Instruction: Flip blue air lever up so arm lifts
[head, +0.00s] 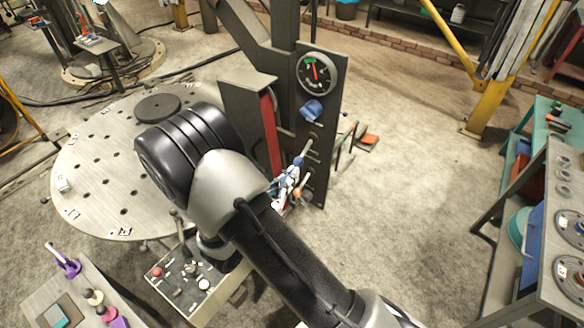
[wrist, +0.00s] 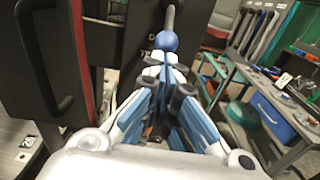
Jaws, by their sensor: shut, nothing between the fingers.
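The blue air lever is a grey rod ending in a blue ball (wrist: 167,40). My gripper (head: 291,174) has white and blue fingers and is shut and empty. Its fingertips (wrist: 164,62) sit just below the ball; I cannot tell whether they touch it. My fingers hide part of the panel below.
A dial gauge (head: 316,73) and a blue knob (head: 312,110) sit higher on the panel. An orange-ended lever (head: 299,192) is close below my gripper. A black handle (wrist: 45,60) stands left in the wrist view. Open floor (head: 410,170) lies to the right.

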